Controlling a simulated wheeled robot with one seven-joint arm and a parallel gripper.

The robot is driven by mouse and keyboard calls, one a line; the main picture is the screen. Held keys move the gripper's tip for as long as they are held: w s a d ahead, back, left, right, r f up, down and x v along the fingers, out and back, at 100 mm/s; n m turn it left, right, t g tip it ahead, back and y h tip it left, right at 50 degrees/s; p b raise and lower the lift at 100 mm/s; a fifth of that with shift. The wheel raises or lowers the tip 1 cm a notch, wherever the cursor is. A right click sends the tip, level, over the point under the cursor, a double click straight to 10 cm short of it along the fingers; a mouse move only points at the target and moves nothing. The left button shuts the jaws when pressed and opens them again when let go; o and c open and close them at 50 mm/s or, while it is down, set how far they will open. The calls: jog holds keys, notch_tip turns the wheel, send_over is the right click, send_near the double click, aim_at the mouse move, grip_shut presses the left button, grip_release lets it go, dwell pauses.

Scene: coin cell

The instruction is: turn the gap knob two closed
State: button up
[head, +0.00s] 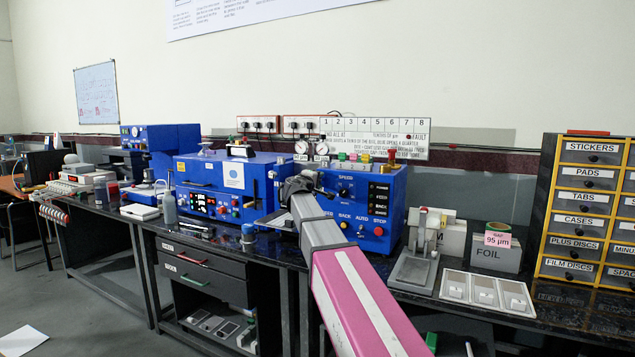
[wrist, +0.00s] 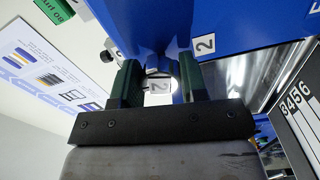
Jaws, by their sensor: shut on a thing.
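Gap knob two (wrist: 158,86) shows in the wrist view as a small round knob with a white "2" tag. It sits between the two dark green fingers of my gripper (wrist: 158,70), which is shut on it. A second "2" label (wrist: 204,44) is on the blue housing beside the right finger. In the head view my gripper (head: 298,184) is at the blue machine (head: 345,190) with the SPEED panel. My arm hides the knob there, and I cannot tell how far the knob is turned.
Another blue machine (head: 215,185) stands close on the left. A numbered board (head: 375,137) and two gauges (head: 311,148) are behind. On the right are a grey press (head: 415,268), a tray (head: 487,290), a FOIL box (head: 492,254) and yellow-framed drawers (head: 590,205). A shiny metal surface (wrist: 232,80) lies near the right finger.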

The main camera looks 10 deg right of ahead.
jog(key=shift+m, duration=0.3)
jog(key=o, duration=0.9)
jog(key=v, duration=1)
jog(key=shift+s+a, duration=0.2)
jog(key=shift+s, duration=0.15)
